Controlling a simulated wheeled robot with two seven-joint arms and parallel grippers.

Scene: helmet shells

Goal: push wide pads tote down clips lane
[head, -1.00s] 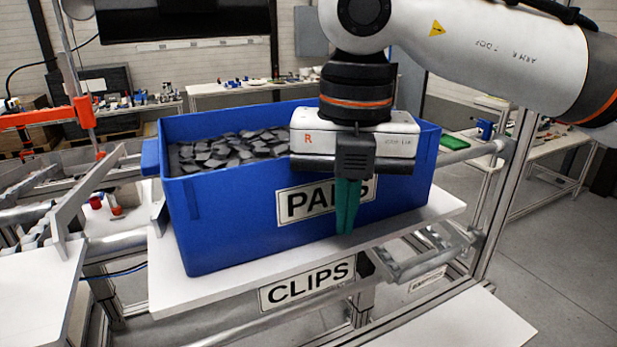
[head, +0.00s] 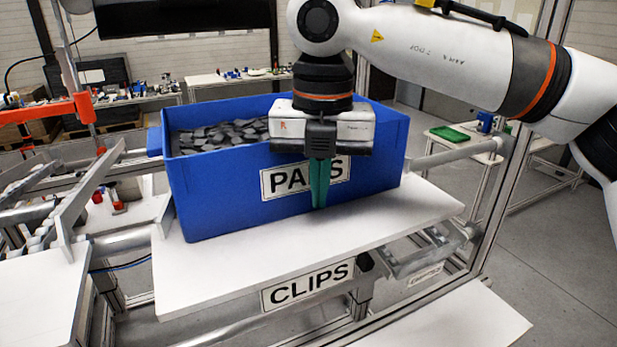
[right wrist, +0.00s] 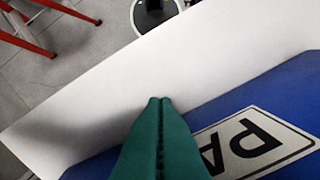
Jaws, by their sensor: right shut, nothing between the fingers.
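The wide blue tote (head: 225,195) with a PADS label (head: 283,181) stands upright on the white shelf board (head: 350,235) marked CLIPS (head: 307,285). It is filled with dark grey pads (head: 215,135). My right gripper (head: 319,206) points down at the front of the tote, its green fingers closed together and empty, partly covering the label. In the right wrist view the closed fingers (right wrist: 162,100) lie beside the labelled blue wall (right wrist: 270,110) over the white board; whether they touch the wall I cannot tell. My left gripper is not in view.
Lane rails (head: 85,195) with red and white parts lie at the left. A metal frame post (head: 500,200) stands at the right. White board (head: 400,215) is bare in front of and right of the tote. Workbenches stand behind.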

